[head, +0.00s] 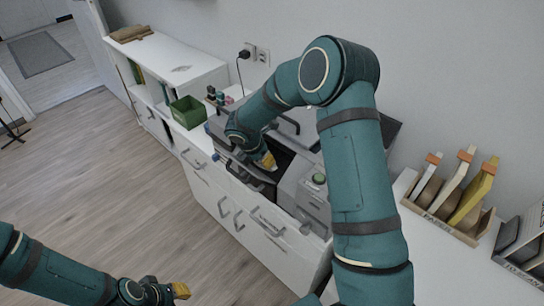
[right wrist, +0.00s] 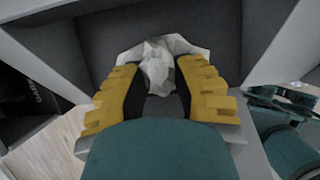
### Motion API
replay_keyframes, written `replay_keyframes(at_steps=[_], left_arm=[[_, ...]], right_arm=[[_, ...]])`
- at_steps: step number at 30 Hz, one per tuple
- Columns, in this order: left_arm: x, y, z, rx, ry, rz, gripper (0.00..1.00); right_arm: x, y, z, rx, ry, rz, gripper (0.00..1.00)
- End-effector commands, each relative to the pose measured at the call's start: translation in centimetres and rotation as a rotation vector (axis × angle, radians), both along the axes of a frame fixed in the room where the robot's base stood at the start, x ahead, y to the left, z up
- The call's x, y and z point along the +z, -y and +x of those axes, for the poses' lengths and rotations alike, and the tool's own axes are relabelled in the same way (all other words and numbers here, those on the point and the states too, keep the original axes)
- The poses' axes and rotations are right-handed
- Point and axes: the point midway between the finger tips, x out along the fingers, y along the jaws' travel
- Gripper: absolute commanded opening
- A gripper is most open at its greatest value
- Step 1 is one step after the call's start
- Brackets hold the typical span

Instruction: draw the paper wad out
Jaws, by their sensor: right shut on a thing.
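The paper wad (right wrist: 157,66) is a white, crumpled lump between the yellow fingers of my right gripper (right wrist: 158,88) in the right wrist view. My right gripper is shut on it, with dark grey walls close around. In the head view my right gripper (head: 267,160) reaches down into the dark opening of a grey machine (head: 306,187); the wad is hidden there. My left gripper (head: 181,290) is low at the left, far from the machine, and its yellow fingertips are too small to tell open from shut.
The machine stands on a white cabinet (head: 216,190) with drawers. A green bin (head: 187,112) is left of it. A wooden rack (head: 440,218) with several upright files stands at the right. A plug and cord (head: 244,54) are on the wall behind.

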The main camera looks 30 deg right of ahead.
Motion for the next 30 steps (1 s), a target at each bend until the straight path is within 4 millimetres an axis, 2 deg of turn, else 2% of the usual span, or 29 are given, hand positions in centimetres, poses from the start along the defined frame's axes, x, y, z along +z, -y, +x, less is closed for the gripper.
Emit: replay_keyframes(at_steps=[11, 30], left_arm=[[0.1, 0.0, 0.0, 0.000, 0.001, 0.000, 0.27], [3.0, 0.0, -0.2, 0.001, -0.006, -0.001, 0.27]], right_arm=[[0.2, -0.1, 0.0, -0.001, 0.000, 0.000, 0.08], [4.0, -0.8, -0.3, -0.001, 0.002, -0.001, 0.08]])
